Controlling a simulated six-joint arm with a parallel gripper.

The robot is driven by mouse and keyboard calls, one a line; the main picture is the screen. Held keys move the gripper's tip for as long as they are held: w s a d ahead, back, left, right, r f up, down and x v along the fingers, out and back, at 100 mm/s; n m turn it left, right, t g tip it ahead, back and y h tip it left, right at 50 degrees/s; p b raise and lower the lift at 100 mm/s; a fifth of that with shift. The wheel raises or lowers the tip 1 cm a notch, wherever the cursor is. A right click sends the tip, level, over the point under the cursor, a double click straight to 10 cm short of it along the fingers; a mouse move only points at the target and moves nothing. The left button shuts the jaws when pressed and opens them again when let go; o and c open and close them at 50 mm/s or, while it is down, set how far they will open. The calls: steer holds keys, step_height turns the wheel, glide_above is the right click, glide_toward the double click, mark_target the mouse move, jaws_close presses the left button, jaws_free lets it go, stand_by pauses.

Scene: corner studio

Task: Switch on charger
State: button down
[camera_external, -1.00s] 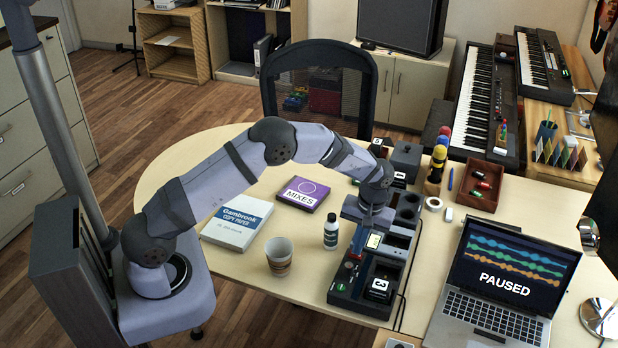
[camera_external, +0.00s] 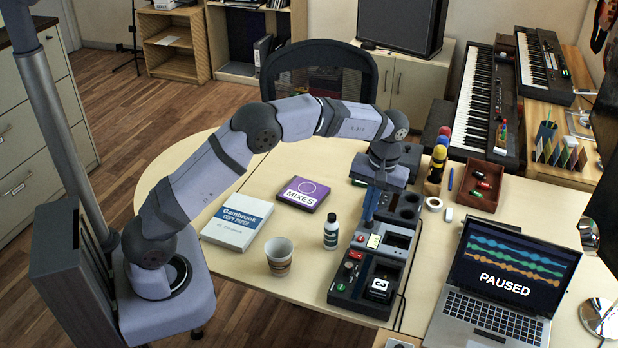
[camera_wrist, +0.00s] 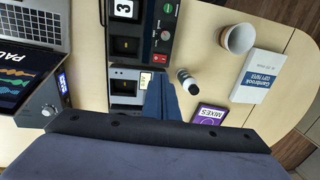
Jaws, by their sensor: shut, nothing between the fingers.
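The charger (camera_external: 344,298) is a long black dock with several bays on the table. A small red switch (camera_external: 355,255) is on the charger's side strip, seen also in the wrist view (camera_wrist: 165,35). I cannot tell whether the red part is lit. My gripper (camera_external: 368,218) is shut and empty, pointing down above the charger's rear part, apart from the red switch. Its blue fingers (camera_wrist: 160,100) show in the wrist view.
A small bottle (camera_external: 331,232) and a paper cup (camera_external: 279,256) stand left of the charger. A purple MIXES box (camera_external: 302,193) and a copy paper pack (camera_external: 237,222) lie farther left. A laptop (camera_external: 503,285) reading PAUSED is at the right.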

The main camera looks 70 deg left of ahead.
mark_target(350, 253)
stand_by(0.4)
steer(key=s+a+b, duration=0.1)
steer(key=b, duration=0.1)
steer(key=shift+r+b, duration=0.15)
steer(key=shift+b, duration=0.25)
steer(key=f+p, duration=0.1)
steer(key=f, duration=0.3)
steer(key=f+p, duration=0.1)
steer(key=f, duration=0.4)
steer(key=s+a+f+p, duration=0.1)
steer(key=f, duration=0.4)
steer(key=shift+s+p, duration=0.1)
steer(key=shift+p, duration=0.2)
steer(key=shift+s+a+f, duration=0.1)
steer(key=shift+s+f, duration=0.05)
steer(key=shift+f, duration=0.05)
